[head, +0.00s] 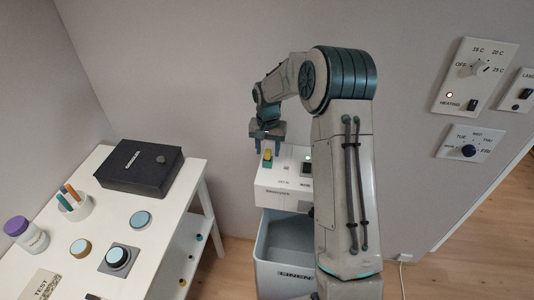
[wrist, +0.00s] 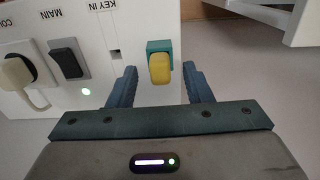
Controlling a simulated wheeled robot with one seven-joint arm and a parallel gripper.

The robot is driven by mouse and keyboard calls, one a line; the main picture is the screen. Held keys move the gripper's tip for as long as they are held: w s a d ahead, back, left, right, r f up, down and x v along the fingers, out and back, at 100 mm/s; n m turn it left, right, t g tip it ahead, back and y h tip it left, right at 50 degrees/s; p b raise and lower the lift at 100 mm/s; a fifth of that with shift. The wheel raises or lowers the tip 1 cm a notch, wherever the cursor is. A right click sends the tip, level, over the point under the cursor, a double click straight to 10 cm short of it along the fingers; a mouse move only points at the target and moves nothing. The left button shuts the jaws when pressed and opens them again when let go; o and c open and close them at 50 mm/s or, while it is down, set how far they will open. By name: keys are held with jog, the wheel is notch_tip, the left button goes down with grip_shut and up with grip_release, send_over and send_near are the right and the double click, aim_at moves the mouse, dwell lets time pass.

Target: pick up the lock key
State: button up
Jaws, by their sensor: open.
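The lock key appears to be the small yellow piece (wrist: 160,69) with a teal block behind it, on the white unit's panel. It also shows in the head view as a yellow and teal piece (head: 267,157) on top of the unit. My gripper (wrist: 160,83) is open, with one blue finger on each side of the yellow piece and visible gaps on both sides. In the head view my gripper (head: 269,149) points down at the key. A small dark slot (wrist: 115,54) labelled KEY IN is beside it. Whether the teal block is part of the key I cannot tell.
An open grey bin (head: 284,270) is below. A white table (head: 165,216) with a black box (head: 140,168) stands left.

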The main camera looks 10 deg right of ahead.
jog(key=shift+f, duration=0.8)
grip_shut()
jog(key=shift+r, duration=0.1)
